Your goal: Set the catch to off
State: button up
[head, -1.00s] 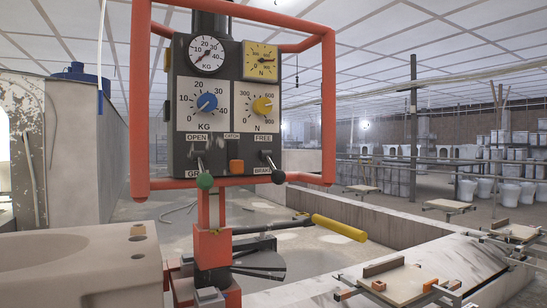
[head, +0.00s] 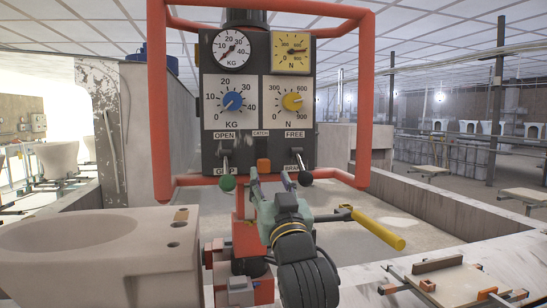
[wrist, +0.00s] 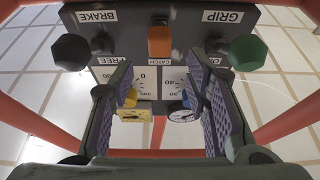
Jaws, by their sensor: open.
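The catch is an orange rocker switch (head: 263,166) under the CATCH label, low in the middle of the dark control panel (head: 213,130). In the upside-down wrist view, the orange catch (wrist: 160,41) lies ahead, between the fingers' lines. My gripper (head: 268,186) is open and empty, just below and in front of the catch; I see no contact. In the wrist view its purple-padded fingers (wrist: 172,95) stand wide apart. A lever with a green knob (head: 228,183) hangs left of the catch, and one with a black knob (head: 305,178) hangs right.
An orange-red tube frame (head: 366,100) surrounds the panel. The panel also has a blue dial (head: 234,103), a yellow dial (head: 292,101) and two gauges above. A yellow-handled bar (head: 378,230) sticks out at lower right. A pale ceramic basin (head: 90,255) stands at lower left.

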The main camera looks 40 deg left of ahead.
aim_at(265, 163)
jog(key=p+x, duration=0.2)
jog(key=x, duration=0.6)
jog(key=shift+r, duration=0.1)
grip_shut()
dwell(0.6)
